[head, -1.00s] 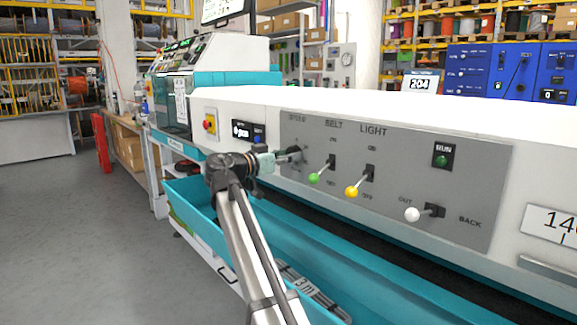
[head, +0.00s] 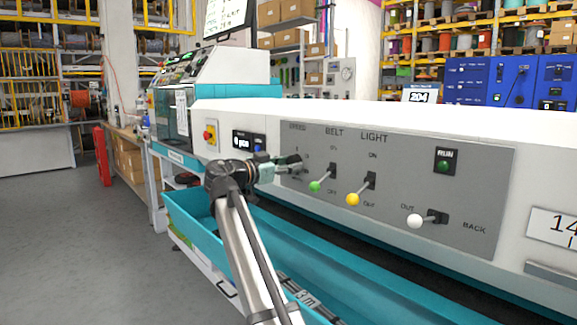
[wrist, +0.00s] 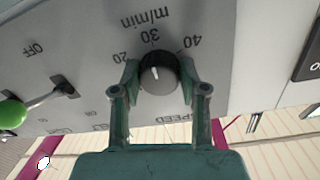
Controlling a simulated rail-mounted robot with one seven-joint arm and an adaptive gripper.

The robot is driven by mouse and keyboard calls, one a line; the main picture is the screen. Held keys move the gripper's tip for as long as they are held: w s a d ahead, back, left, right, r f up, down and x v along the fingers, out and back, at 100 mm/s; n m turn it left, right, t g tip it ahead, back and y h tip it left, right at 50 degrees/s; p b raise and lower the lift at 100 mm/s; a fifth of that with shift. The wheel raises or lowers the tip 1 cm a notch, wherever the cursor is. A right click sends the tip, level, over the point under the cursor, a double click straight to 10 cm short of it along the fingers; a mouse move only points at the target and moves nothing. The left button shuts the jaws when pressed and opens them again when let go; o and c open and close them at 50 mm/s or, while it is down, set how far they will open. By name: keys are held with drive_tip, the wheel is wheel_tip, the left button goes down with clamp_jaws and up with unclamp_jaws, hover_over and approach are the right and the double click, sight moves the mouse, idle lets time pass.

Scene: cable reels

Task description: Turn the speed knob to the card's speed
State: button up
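The speed knob (wrist: 158,75) is a dark round knob with a grey face and a white pointer line. It shows in the wrist view, which is upside down, with 20, 30 and 40 m/min around it. The pointer line lies close to the 30 mark. My gripper (wrist: 158,80) has one green finger on each side of the knob, the tips close to its rim. I cannot tell whether they touch it. In the head view my gripper (head: 293,164) is at the SPEED part of the grey panel (head: 410,165) and hides the knob. A white card (head: 420,96) behind the machine reads 204.
Right of my gripper are the green-tipped belt lever (head: 316,186), the yellow-tipped light lever (head: 353,199) and a white-tipped lever (head: 415,221). A red stop button (head: 208,135) is to the left. A teal trough (head: 370,285) runs below the panel.

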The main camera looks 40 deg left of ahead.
drive_tip(key=shift+o, duration=1.4)
drive_tip(key=v, duration=1.2)
